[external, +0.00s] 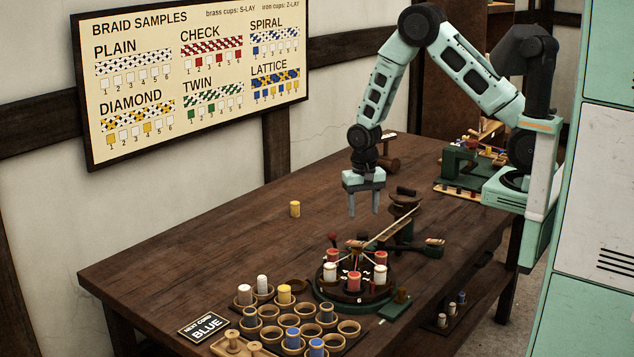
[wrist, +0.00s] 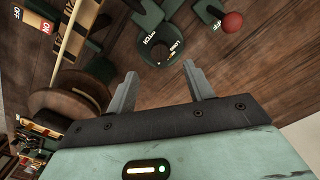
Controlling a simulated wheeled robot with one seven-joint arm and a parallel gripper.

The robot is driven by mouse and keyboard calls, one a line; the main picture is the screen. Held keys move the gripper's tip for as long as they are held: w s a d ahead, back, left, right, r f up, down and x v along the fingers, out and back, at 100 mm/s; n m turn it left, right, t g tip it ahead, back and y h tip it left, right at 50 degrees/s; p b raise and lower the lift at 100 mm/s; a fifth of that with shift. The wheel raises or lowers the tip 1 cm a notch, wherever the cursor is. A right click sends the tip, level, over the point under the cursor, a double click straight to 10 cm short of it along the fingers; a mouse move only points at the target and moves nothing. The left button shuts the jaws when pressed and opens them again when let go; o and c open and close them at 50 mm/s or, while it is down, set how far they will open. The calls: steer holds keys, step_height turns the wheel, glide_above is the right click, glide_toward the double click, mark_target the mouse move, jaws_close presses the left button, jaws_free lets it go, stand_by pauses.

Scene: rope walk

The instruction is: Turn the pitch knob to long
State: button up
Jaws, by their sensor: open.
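The pitch knob (wrist: 160,44) is in the wrist view, on a dark green round part with pale lettering that seems to read PITCH and LONG. The lettering is small and tilted, and I cannot tell where the knob points. My gripper (wrist: 160,72) is open and empty, its fingertips apart from the knob, which shows just beyond them. In the external view my gripper (external: 363,212) points down above the table. I cannot pick out the knob clearly there.
A red ball-topped lever (wrist: 232,22) stands beside the knob. The round bobbin carrier (external: 352,292) holds red and white bobbins on the table (external: 230,240). Cups with bobbins fill the front. A yellow bobbin (external: 295,209) stands alone; the table around it is clear.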

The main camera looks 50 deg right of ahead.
mark_target(363, 235)
step_height(363, 235, down, 8)
steer(key=shift+r+p, duration=0.2)
steer(key=shift+p, duration=0.35)
steer(key=c, duration=1)
